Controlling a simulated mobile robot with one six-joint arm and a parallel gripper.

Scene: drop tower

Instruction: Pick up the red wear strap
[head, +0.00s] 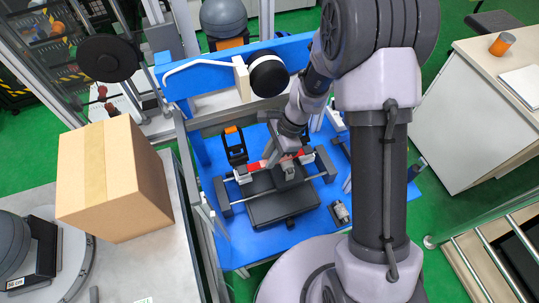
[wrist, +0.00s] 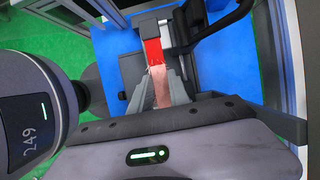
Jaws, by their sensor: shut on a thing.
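The red wear strap (head: 256,165) lies across a black fixture (head: 284,208) on the blue bench in the head view. My gripper (head: 288,165) is over the strap's middle and hides part of it. In the wrist view the red strap (wrist: 152,50) extends beyond the fingertips, and a paler, pinkish-brown part shows between the fingers. My gripper (wrist: 158,76) is shut on the strap there. The strap is low at the fixture; whether it still touches the fixture cannot be told.
A cardboard box (head: 112,180) stands on a grey table at left. A small metal cylinder (head: 340,212) lies at the bench's right. A white cabinet (head: 478,115) stands at right.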

